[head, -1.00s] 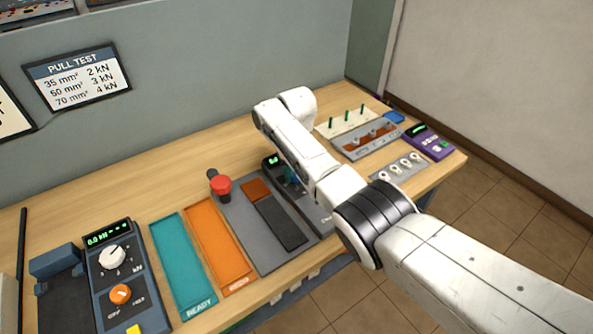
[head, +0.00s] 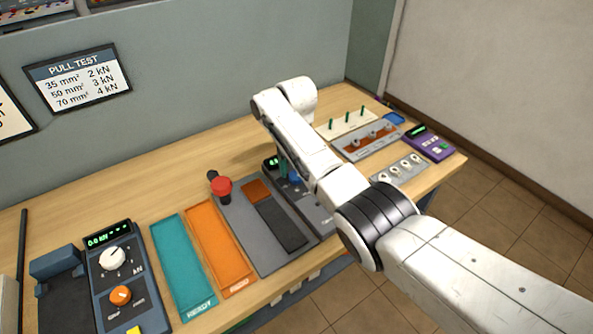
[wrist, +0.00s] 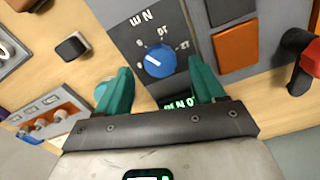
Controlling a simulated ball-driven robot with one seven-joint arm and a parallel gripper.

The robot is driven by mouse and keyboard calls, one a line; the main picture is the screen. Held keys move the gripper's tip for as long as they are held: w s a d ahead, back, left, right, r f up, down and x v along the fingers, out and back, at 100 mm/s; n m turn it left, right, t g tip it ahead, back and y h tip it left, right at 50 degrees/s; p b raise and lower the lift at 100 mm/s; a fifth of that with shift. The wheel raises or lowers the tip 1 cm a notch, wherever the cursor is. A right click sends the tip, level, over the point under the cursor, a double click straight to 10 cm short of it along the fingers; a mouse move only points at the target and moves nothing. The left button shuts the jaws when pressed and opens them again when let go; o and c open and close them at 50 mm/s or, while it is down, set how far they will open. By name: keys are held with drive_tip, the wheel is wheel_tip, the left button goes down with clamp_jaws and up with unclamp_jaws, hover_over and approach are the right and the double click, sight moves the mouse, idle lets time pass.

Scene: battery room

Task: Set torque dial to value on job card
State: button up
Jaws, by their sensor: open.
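The blue torque dial (wrist: 160,60) sits on a dark grey panel (wrist: 128,27) marked "Nm", with printed numbers around it. Its white pointer line points toward the upper left in the wrist view. A small green-lit display (wrist: 180,103) is beside it, partly hidden by my gripper. My gripper (wrist: 160,80) is open, its teal fingers apart on either side of the dial in that view; I cannot tell whether they touch it. In the head view the dial (head: 294,177) shows beside a teal finger, under my arm. No job card is clearly readable.
A red knob (head: 221,187) stands left of the dial panel. Orange (head: 207,231) and teal (head: 172,262) trays lie further left, then a kN tester (head: 128,285). A parts rack (head: 368,140) and purple meter (head: 430,147) are on the right. A PULL TEST sign (head: 78,80) hangs on the wall.

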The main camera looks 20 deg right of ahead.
sight(297, 175)
wheel_tip(297, 175, up, 8)
drive_tip(key=shift+b, duration=0.35)
drive_tip(key=shift+f, duration=0.1)
idle(0.3)
